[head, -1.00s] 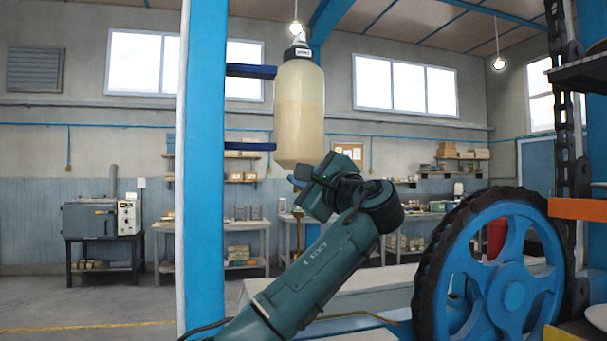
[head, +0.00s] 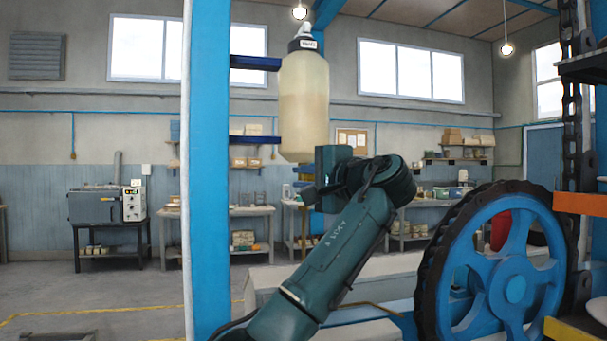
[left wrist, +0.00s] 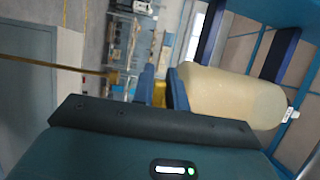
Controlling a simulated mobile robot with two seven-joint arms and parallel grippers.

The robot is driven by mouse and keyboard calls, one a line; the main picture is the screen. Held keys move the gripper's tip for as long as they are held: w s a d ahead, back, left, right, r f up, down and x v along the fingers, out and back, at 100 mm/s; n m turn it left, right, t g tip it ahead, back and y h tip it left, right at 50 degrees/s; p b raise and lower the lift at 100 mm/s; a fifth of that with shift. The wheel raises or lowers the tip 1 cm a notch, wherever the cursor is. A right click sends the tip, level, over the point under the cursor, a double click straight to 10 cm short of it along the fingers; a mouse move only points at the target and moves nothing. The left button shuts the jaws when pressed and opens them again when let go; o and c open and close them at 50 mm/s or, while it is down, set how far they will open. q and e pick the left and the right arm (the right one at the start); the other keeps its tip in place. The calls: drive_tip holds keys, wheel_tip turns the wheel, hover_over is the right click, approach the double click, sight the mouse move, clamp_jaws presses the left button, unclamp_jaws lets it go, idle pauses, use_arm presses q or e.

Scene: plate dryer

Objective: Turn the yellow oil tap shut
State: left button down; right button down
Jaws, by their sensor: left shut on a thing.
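The yellow oil tap (left wrist: 159,93) shows in the left wrist view between the two blue fingers of my left gripper (left wrist: 161,88), which is shut on it. The large cream oil bottle (left wrist: 232,96) lies just right of the fingers in that view. In the head view the bottle (head: 304,105) hangs upright beside the blue post, and my left gripper (head: 306,180) is just below its lower end. The gripper body hides most of the tap there. My right gripper is in neither view.
A blue post (head: 208,170) with dark blue brackets (head: 254,62) stands left of the bottle. A big blue wheel with a dark toothed rim (head: 497,267) is to the right of my left arm. Shelves and work tables stand farther back.

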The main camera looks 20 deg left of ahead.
use_arm(q)
drive_tip(key=shift+d+r, duration=0.1)
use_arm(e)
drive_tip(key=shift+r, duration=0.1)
use_arm(q)
drive_tip(key=c, duration=1.7)
unclamp_jaws()
drive_tip(key=shift+w, duration=0.1)
drive_tip(key=o, duration=0.3)
drive_tip(key=shift+w+d, duration=0.1)
drive_tip(key=shift+w, duration=0.15)
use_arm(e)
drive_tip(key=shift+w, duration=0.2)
use_arm(q)
drive_tip(key=shift+s, duration=0.2)
drive_tip(key=shift+s+d, duration=0.15)
drive_tip(key=shift+d, duration=0.1)
drive_tip(key=b+v, duration=0.3)
drive_tip(key=v, duration=0.9)
drive_tip(key=shift+d, duration=0.25)
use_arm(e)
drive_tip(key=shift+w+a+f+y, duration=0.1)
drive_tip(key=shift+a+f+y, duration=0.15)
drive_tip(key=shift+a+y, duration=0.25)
